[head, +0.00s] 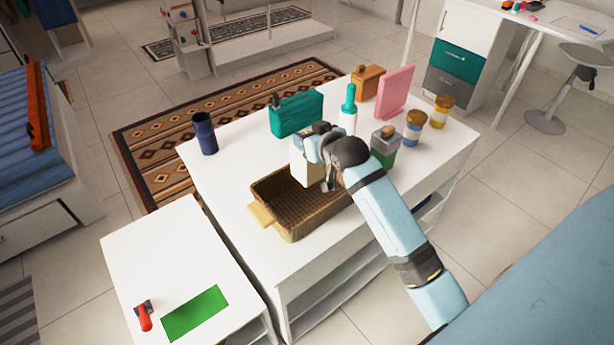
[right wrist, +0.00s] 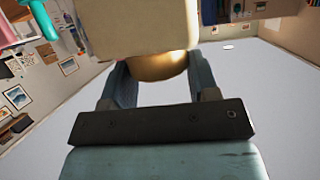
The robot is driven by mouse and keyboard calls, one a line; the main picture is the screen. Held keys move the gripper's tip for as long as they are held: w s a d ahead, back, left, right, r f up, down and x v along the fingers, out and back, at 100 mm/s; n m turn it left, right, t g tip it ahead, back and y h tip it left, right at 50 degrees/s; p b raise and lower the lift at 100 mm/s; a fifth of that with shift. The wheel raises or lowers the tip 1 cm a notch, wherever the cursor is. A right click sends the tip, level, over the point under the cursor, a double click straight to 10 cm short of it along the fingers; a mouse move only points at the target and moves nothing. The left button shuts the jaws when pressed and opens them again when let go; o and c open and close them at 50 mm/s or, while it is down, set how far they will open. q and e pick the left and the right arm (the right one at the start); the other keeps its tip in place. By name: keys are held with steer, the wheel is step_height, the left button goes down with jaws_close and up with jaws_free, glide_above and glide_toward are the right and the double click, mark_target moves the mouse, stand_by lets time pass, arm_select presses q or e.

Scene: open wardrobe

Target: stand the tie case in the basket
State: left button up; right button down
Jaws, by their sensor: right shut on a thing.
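A cream upright box, which I take to be the tie case (head: 302,168), is held in my right gripper (head: 323,147) over the back part of the brown wicker basket (head: 318,220). The case looks roughly upright, and its lower end shows against the inside of the basket. I cannot tell whether it touches the basket's floor. In the right wrist view the cream case (right wrist: 140,28) fills the top middle, with a tan part between the fingers of my right gripper (right wrist: 155,75). My left gripper is not in view.
The basket stands on a white table (head: 235,185). Behind it are a teal case (head: 297,113), a teal-topped bottle (head: 348,108), a pink panel (head: 395,92) and several jars. A dark blue cup (head: 205,133) stands at the left corner. The table's left part is clear.

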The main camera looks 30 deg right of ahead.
mark_target(315, 175)
step_height(315, 175, down, 12)
stand_by(0.4)
steer(key=shift+c, duration=1.9)
jaws_free()
steer(key=shift+f, duration=0.15)
steer(key=v, duration=1.1)
steer(key=s+a+f+n+g+y, duration=0.2)
steer(key=s+a+f+n+y, duration=0.1)
steer(key=s+a+f, duration=1.2)
steer(key=shift+s+a+n+g+y, duration=0.4)
steer(key=shift+s+a, duration=0.35)
steer(key=shift+s, duration=0.4)
